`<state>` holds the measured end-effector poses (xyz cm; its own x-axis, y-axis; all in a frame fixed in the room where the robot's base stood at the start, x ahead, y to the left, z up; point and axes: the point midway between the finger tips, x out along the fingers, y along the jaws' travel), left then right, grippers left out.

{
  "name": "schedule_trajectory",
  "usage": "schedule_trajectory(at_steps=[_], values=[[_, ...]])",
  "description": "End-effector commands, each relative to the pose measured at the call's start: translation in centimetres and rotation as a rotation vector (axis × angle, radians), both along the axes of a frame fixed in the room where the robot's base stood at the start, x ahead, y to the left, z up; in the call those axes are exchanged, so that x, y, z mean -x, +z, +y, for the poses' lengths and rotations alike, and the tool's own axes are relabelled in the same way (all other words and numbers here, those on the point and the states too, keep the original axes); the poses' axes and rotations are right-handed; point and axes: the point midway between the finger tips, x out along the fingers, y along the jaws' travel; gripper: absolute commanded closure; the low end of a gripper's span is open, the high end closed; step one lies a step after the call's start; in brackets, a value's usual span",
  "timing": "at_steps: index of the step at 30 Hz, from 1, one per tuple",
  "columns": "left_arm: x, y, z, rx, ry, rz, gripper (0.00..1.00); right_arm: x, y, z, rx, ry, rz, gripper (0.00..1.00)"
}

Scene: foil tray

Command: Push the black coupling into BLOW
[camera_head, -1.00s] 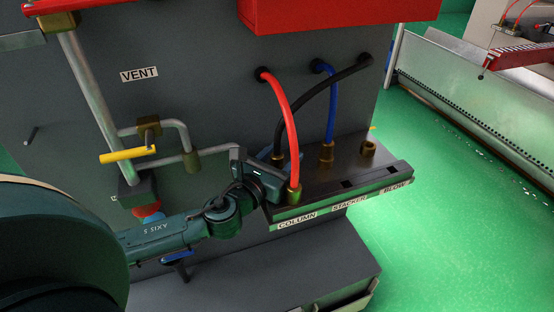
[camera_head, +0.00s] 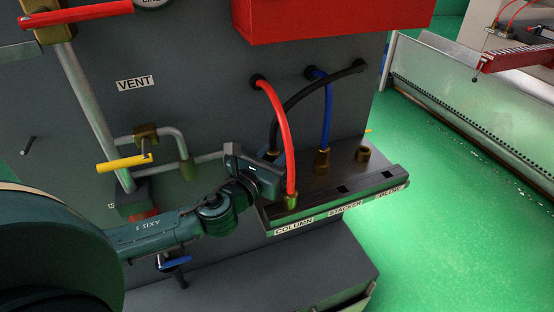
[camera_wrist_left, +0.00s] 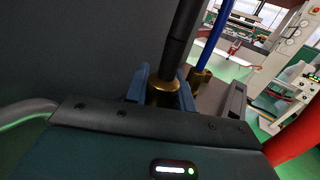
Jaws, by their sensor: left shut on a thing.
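The black coupling is a brass end on a black hose (camera_head: 310,88). My left gripper (camera_wrist_left: 161,92) is shut on its brass body (camera_wrist_left: 160,95), with a blue finger on each side in the left wrist view. In the head view the gripper and hand (camera_head: 255,172) largely hide the coupling, at the back of the COLUMN end of the shelf. Whether its lower end touches a socket is hidden. The BLOW label (camera_head: 390,192) is at the shelf's right end, and an empty upright brass socket (camera_head: 363,154) stands behind it. My right gripper is not in view.
A blue hose's brass coupling (camera_head: 322,160) stands behind the STACKER label (camera_head: 345,210), between my gripper and the empty socket. A red hose's coupling (camera_head: 291,201) stands at the shelf's front near COLUMN (camera_head: 293,228). A yellow-handled valve (camera_head: 123,164) is at left.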

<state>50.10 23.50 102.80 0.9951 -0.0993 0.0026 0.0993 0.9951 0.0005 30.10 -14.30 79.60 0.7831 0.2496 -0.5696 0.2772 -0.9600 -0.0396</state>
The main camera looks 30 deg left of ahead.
Motion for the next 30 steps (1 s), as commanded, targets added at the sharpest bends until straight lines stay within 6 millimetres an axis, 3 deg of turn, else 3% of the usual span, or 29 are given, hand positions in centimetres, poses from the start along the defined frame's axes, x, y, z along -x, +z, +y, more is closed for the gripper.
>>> schedule_trajectory(at_steps=[3,9,30], values=[[0.0,3.1,0.0,-0.002,-0.001,-0.004,0.98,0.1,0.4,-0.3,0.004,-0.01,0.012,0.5],[0.0,6.2,0.0,-0.001,-0.001,-0.002,0.98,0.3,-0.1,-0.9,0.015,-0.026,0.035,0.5],[0.0,10.1,0.0,0.001,0.0,0.0,0.98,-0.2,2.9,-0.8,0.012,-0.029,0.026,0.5]])
